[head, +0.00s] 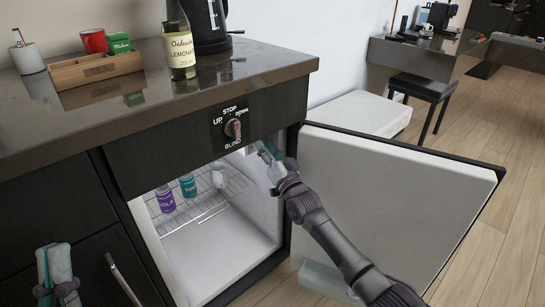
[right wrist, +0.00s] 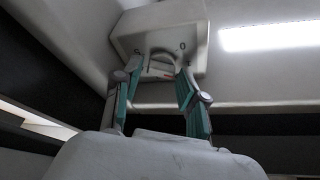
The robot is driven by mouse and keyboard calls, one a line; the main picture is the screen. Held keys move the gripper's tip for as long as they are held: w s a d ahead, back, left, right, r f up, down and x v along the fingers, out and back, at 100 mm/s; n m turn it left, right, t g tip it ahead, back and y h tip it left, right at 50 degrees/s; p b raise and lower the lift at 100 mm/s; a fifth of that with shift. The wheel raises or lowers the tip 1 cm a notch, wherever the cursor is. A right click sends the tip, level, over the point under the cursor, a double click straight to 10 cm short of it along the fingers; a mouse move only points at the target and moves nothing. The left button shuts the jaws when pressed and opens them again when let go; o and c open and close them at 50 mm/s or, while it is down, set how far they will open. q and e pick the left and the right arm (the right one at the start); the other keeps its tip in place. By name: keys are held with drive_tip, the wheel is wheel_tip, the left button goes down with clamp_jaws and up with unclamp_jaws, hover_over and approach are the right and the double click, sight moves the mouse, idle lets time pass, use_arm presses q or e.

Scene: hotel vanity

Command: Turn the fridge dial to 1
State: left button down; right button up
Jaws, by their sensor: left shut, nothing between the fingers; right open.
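The fridge dial (right wrist: 160,68) shows in the right wrist view as a pale rounded knob on a white box (right wrist: 160,35) inside the fridge. A small reddish mark lies at its lower edge; its numbers and setting are unreadable. My right gripper (right wrist: 158,80) is open, with one teal finger on each side of the dial. I cannot tell whether they touch it. In the head view the right gripper (head: 267,152) reaches into the upper right of the open fridge (head: 230,245), and the dial is hidden there. My left gripper (head: 54,258) is shut and empty, low at the left.
The fridge door (head: 395,190) stands open to the right. A blind knob (head: 233,128) is on the panel above the fridge. A purple can (head: 165,198) and a teal can (head: 188,186) stand on the wire shelf. A lemonade bottle (head: 181,50) stands on the counter.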

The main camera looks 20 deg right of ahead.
drive_tip(key=v, duration=1.1)
drive_tip(key=shift+s, duration=0.2)
drive_tip(key=shift+d+f, duration=0.1)
drive_tip(key=shift+f, duration=0.05)
